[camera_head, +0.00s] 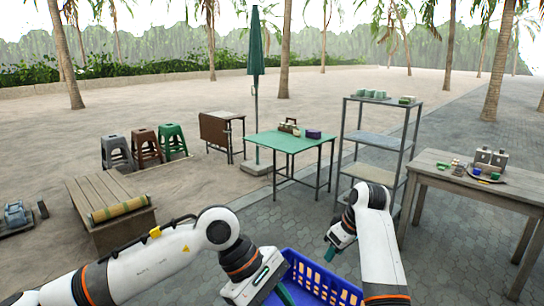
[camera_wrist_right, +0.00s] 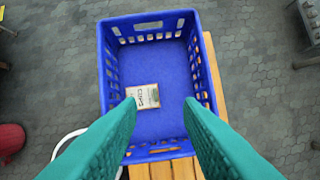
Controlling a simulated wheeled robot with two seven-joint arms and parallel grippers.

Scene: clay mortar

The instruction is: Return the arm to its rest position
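My right arm comes in from the bottom right in the head view. Its gripper (camera_head: 333,250) points down above a blue plastic crate (camera_head: 322,276). In the right wrist view the two teal fingers of this gripper (camera_wrist_right: 160,106) are wide apart with nothing between them. The crate (camera_wrist_right: 103,62) lies below them, with a small pale printed box (camera_wrist_right: 143,96) on its floor. My left arm reaches in from the left. Its gripper (camera_head: 268,280) is beside the crate's left side, with its fingertips partly hidden at the frame's bottom.
The crate rests on a wooden slatted surface (camera_wrist_right: 210,70). A green table (camera_head: 285,142), a metal shelf (camera_head: 375,140) and a wooden table (camera_head: 470,180) with a tray stand beyond. A low slatted bench (camera_head: 95,190) is at left. Paved floor lies between them.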

